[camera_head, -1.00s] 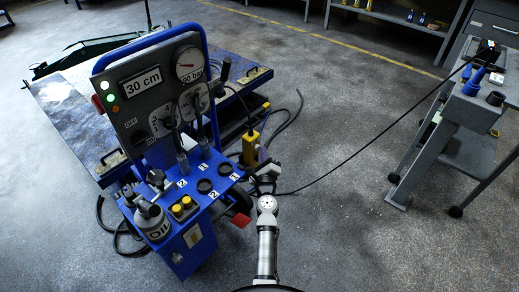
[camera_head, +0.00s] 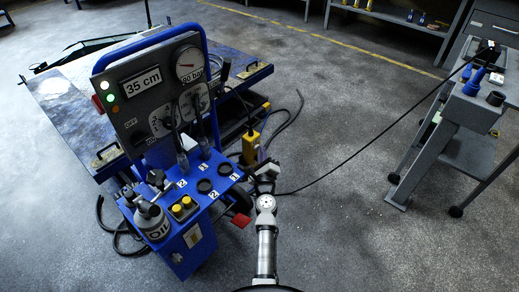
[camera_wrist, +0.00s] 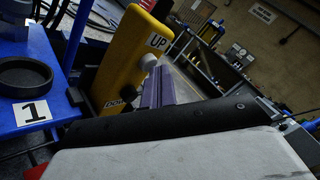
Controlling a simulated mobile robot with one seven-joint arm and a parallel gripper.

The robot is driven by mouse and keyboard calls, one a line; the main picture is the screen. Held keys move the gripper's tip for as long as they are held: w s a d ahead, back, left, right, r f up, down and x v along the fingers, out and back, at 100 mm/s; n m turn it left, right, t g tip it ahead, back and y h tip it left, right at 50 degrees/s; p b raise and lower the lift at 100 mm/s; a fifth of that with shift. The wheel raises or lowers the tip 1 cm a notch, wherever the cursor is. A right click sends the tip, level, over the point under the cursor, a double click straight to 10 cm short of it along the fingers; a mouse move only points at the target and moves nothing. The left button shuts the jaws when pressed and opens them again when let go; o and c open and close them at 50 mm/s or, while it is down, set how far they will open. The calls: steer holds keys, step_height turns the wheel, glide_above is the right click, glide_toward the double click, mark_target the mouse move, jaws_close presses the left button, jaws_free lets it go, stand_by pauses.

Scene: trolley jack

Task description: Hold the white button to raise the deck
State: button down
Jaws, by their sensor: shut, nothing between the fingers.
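The yellow pendant (camera_head: 250,147) hangs at the right side of the blue jack console (camera_head: 190,215). In the wrist view the yellow pendant (camera_wrist: 130,55) has a white button (camera_wrist: 148,61) beside the UP label and a dark button (camera_wrist: 127,92) near the DOWN label. My gripper (camera_head: 264,165) is beside the pendant. In the wrist view the closed fingers of my gripper (camera_wrist: 157,78) reach to the white button and seem to touch it; the exact contact is hard to see. The deck (camera_head: 62,92) is behind the console, and the display (camera_head: 142,81) reads 35 cm.
A pressure gauge (camera_head: 188,64) reads near 90 bar. An oil can (camera_head: 152,220) and yellow knobs stand on the console shelf. A black cable runs right to a grey trolley (camera_head: 470,110). The floor between console and trolley is mostly free.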

steer(key=shift+s, duration=0.1)
steer(key=shift+s+d, duration=0.5)
steer(key=shift+d, duration=0.3)
steer(key=s+d, duration=0.1)
steer(key=d, duration=0.1)
steer(key=s+d, duration=0.2)
stand_by(0.5)
stand_by(1.8)
